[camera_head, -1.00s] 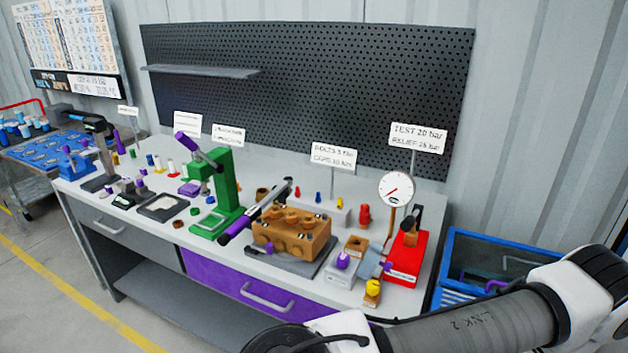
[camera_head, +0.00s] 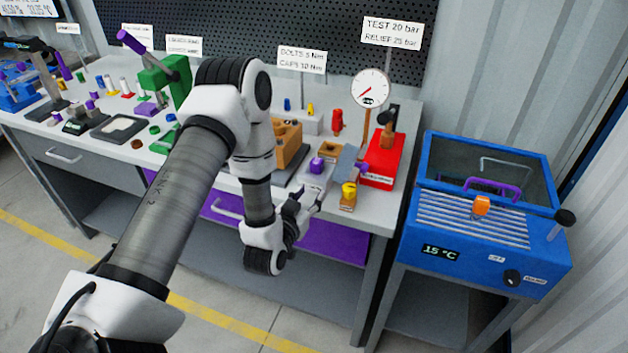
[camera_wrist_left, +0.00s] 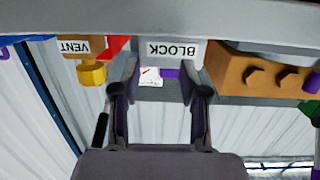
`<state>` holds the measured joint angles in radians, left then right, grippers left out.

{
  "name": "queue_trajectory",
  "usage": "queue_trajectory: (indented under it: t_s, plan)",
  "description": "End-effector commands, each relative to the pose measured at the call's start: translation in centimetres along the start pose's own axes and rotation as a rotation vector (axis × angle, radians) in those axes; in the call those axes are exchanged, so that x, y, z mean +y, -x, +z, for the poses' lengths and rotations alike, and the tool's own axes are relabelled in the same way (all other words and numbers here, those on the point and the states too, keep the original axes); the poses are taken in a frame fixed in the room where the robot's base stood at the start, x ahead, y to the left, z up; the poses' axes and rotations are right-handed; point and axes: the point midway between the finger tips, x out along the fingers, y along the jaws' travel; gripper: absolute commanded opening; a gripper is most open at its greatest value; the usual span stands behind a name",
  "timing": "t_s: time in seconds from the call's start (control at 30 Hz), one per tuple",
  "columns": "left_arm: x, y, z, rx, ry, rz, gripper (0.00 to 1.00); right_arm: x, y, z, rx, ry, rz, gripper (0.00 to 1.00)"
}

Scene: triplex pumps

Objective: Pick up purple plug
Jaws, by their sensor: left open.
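The purple plug (camera_head: 317,165) sits on top of a small grey block (camera_head: 316,180) near the front right of the bench. In the left wrist view a purple patch, apparently the plug (camera_wrist_left: 171,73), shows between the fingers, beside the upside-down BLOCK label (camera_wrist_left: 172,50). My left gripper (camera_head: 312,204) is in front of the block, close to the bench's front edge. It also shows in the wrist view (camera_wrist_left: 160,82), with its fingers apart and nothing held between them. My right gripper is not in view.
A yellow-topped brass piece (camera_head: 348,196) stands right of the block. A red test unit (camera_head: 383,165) with a gauge (camera_head: 370,89) is behind it. My left arm hides part of the brown pump body (camera_head: 288,143). A blue cooler (camera_head: 484,235) stands right of the bench.

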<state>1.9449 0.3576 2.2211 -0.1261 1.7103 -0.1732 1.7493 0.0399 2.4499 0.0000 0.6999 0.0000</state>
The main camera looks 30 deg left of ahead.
Motion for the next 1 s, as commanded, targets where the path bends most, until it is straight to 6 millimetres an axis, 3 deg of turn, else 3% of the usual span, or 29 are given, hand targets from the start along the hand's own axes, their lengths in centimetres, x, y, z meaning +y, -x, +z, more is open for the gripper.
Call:
queue_trajectory:
  t_s: [0.03,0.17,0.53,0.77,0.8,0.9,0.93,1.0]
  plan:
    - [-1.1,-0.8,-0.8,0.079,0.008,-0.028,0.44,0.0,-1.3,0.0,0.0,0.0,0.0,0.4]
    - [-2.0,-2.4,-3.0,0.15,0.01,-0.049,0.44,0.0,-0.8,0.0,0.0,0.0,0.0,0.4]
    - [-1.8,-8.2,-3.6,0.142,0.01,-0.046,0.44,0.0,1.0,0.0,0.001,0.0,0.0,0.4]
    - [-1.8,-8.8,-3.5,0.139,0.011,-0.046,0.44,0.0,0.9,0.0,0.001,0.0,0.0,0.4]
    - [-1.8,-8.8,-3.5,0.139,0.011,-0.046,0.4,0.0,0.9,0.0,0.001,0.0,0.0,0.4]
    - [-1.8,-8.8,-3.5,0.139,0.011,-0.046,0.05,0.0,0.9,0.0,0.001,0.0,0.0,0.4]
    - [-1.8,-8.8,-3.5,0.139,0.011,-0.046,0.0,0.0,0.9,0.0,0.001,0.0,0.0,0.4]
    - [-1.8,-8.8,-3.5,0.139,0.011,-0.046,0.0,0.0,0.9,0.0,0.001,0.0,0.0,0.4]
